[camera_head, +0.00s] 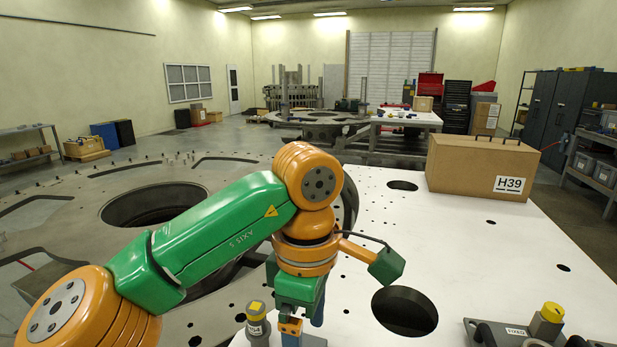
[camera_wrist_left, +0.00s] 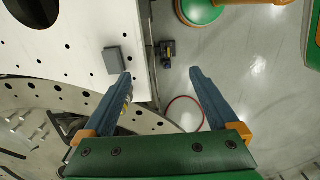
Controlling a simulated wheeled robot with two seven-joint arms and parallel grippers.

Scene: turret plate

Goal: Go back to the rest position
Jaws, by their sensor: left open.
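My left arm, green and orange, reaches in from the left over the turret plate. My left gripper (camera_head: 302,328) points down at the bottom centre of the head view, at the near left edge of the white plate top (camera_head: 455,250). In the left wrist view the two blue fingers of the left gripper (camera_wrist_left: 160,75) are wide apart with nothing between them. A grey cylinder with a yellow top (camera_head: 257,322) stands just left of the gripper in the head view. My right gripper is in neither view.
A cardboard box marked H39 (camera_head: 482,168) stands on the white top's far right. A dark fixture (camera_head: 495,333) with a yellow-capped part (camera_head: 549,315) is at the near right. A large round hole (camera_head: 405,311) lies right of the gripper. The white top's middle is clear.

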